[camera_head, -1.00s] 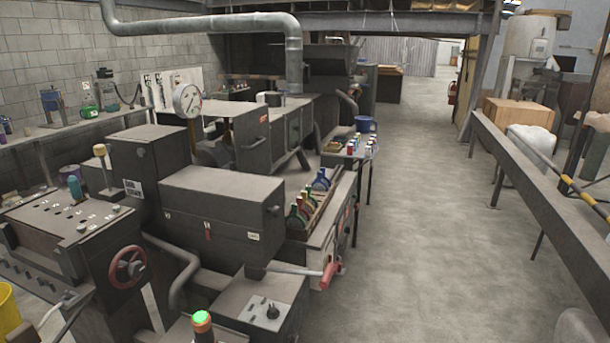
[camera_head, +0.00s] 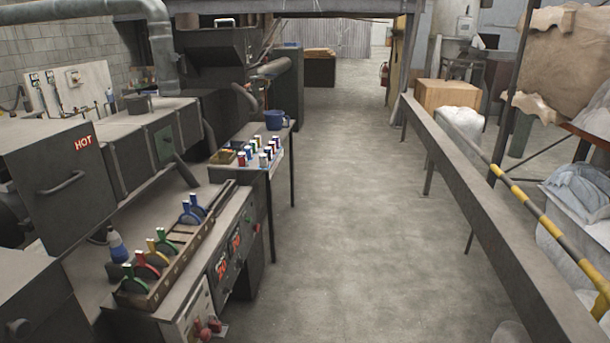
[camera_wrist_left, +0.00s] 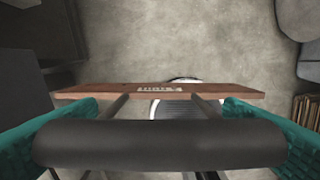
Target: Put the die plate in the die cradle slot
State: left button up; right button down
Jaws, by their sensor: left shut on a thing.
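In the left wrist view my left gripper (camera_wrist_left: 160,143) has teal fingers at both sides, shut on the black bar handle (camera_wrist_left: 160,144) of a reddish-brown plate (camera_wrist_left: 190,89). Two posts join the handle to the plate, which bears white lettering. I cannot tell for sure whether it is the die plate. In the head view a long wooden rack (camera_head: 153,297) on the machine bench holds several upright round pieces, coloured green, red, yellow and blue. I cannot clearly identify the die cradle slot. Neither gripper shows in the head view.
A dark box marked HOT (camera_head: 60,185) stands at the left.

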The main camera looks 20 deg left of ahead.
aim_at(222, 200)
jog(key=i+u, duration=0.25)
jog(key=i, duration=0.5)
jog(key=i+l+u, duration=0.25)
jog(key=i, duration=0.5)
jog(key=i+l+u, duration=0.25)
jog(key=i+u, duration=0.15)
jog(key=i+l+u, duration=0.8)
jog(key=l, duration=0.2)
jog(key=i+l+u, duration=0.2)
jog(key=l, duration=0.2)
jog(key=l+u, duration=0.15)
jog(key=l, duration=0.3)
jog(key=i+l+u, duration=0.2)
jog(key=l, duration=0.25)
jog(key=k, duration=0.1)
